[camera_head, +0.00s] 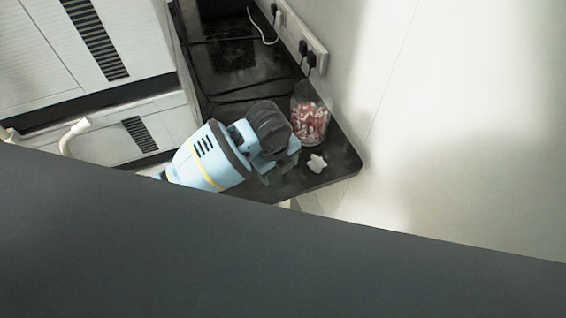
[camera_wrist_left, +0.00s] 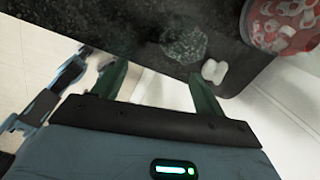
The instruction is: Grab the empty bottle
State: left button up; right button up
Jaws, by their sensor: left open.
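My left gripper (camera_head: 287,172) is at the near end of the dark countertop in the head view, partly hidden by its own wrist. In the left wrist view its two green fingers (camera_wrist_left: 158,70) are apart with nothing between them. A clear, glassy round shape (camera_wrist_left: 184,42) stands on the counter just beyond the fingertips. It may be the empty bottle seen from above, but I cannot tell for sure. I cannot make it out in the head view, where my wrist covers that area. My right gripper is not in view.
A clear jar of red and white pieces (camera_head: 310,121) stands by the wall; it also shows in the left wrist view (camera_wrist_left: 285,22). A small white object (camera_head: 317,163) lies near the counter (camera_head: 338,160) edge. Sockets with plugs (camera_head: 303,40) and cables are behind. A dark surface fills the foreground.

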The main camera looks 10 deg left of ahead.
pick_arm(q)
jog(key=w+r+m, duration=0.1)
jog(key=w+a+r+m+y, duration=0.1)
jog(key=w+r+m, duration=0.1)
jog(key=shift+w+a+r+y, duration=0.3)
jog(key=shift+w+a+r, duration=0.05)
jog(key=shift+w, duration=0.05)
jog(key=shift+w+f, duration=0.15)
jog(key=shift+f, duration=1.85)
jog(key=shift+w+f, duration=0.15)
jog(key=shift+f, duration=1.8)
jog(key=shift+c, duration=0.3)
jog(key=shift+r, duration=0.1)
jog(key=c, duration=1)
jog(key=shift+c, duration=0.2)
jog(key=shift+r, duration=0.1)
